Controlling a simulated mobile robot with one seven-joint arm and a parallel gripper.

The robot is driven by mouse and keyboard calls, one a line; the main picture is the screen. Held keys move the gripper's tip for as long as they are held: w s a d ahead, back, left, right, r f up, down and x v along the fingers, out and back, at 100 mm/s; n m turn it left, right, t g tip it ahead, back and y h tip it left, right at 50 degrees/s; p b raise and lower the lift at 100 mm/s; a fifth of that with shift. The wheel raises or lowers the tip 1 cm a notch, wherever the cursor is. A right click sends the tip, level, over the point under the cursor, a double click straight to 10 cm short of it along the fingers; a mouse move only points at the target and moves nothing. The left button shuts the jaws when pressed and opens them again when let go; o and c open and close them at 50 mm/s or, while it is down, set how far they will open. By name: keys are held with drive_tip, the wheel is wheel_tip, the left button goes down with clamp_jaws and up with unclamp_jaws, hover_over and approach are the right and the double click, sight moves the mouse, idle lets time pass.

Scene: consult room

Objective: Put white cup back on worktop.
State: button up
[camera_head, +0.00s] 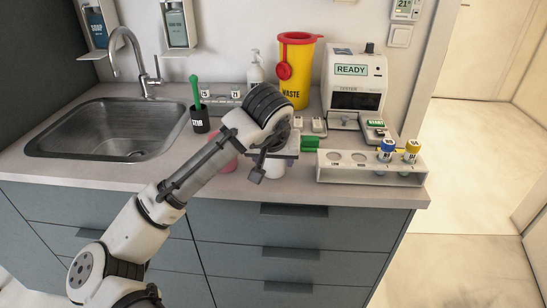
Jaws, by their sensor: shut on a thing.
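My gripper (258,166) is over the front part of the worktop (120,174), right of the middle of the picture. It is shut on a white cup (272,170), which shows only in part under the wrist and fingers. I cannot tell whether the cup's base touches the worktop. My forearm crosses the worktop's front edge from the lower left.
A pink object (229,163) is partly hidden behind my arm. A tube rack (345,176) with blue-capped and yellow-capped tubes stands close on the right. Behind are a yellow waste bin (296,72) and a READY device (354,82). A sink (100,130) lies left, beside a black pot (199,121).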

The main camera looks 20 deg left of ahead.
drive_tip(key=o, duration=1.1)
